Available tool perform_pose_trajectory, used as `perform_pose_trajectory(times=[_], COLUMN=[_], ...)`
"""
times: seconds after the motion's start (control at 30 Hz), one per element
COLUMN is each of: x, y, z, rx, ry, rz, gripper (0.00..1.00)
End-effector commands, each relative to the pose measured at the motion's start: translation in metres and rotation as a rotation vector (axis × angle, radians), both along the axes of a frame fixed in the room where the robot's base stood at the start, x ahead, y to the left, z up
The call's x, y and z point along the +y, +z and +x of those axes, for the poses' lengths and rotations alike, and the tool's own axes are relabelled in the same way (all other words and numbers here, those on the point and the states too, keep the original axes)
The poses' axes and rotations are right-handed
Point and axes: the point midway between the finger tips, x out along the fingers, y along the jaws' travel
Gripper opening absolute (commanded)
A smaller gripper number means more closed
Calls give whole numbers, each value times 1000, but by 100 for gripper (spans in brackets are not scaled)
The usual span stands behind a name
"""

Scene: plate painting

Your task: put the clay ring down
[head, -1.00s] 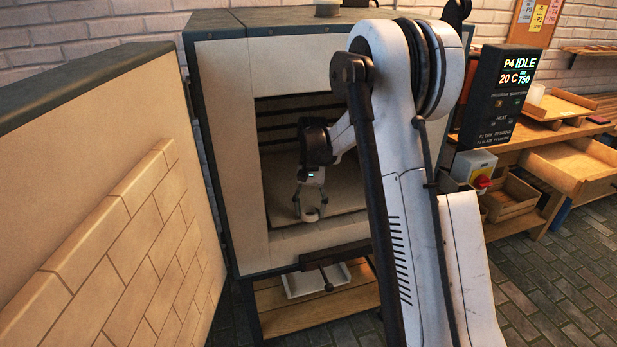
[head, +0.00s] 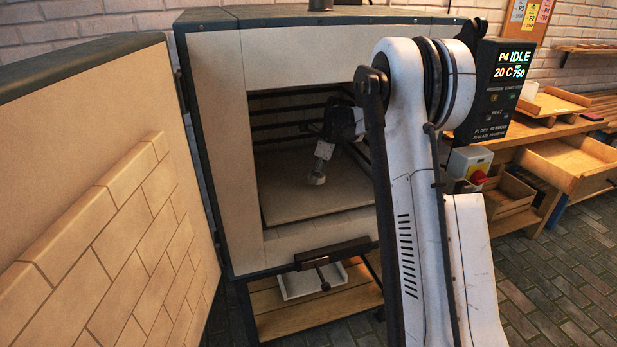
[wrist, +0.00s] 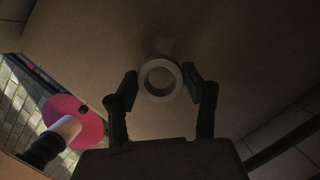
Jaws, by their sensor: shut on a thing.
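The clay ring (wrist: 147,81) is a pale, round ring in the wrist view, between the two fingertips of my gripper (wrist: 161,86). My gripper is shut on it from both sides. In the head view, my gripper (head: 320,167) reaches inside the open kiln, with the pale ring (head: 315,180) at its tip just over the kiln shelf (head: 290,205). I cannot tell whether the ring touches the shelf. The ring's far side is partly hidden.
The kiln (head: 225,130) has a narrow front opening with walls on both sides. Its brick-lined door (head: 110,210) stands open at the left. The shelf around the ring looks bare. A pink disc (wrist: 75,122) shows at the wrist view's lower left.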

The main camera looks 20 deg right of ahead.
Motion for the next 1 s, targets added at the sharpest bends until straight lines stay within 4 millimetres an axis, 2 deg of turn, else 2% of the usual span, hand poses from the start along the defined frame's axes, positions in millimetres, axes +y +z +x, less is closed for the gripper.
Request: perform_pose_trajectory(times=[0.1,0.3,0.47,0.73,1.0], x=[-9,-19,-21,-21,-21], y=[2,5,2,-23,-24], z=[10,18,20,20,20], rx=[0,1,1,2,2], ry=[-155,-306,-342,-343,-342], rz=[1,1,1,1,1], gripper=[19,19,19,19,19])
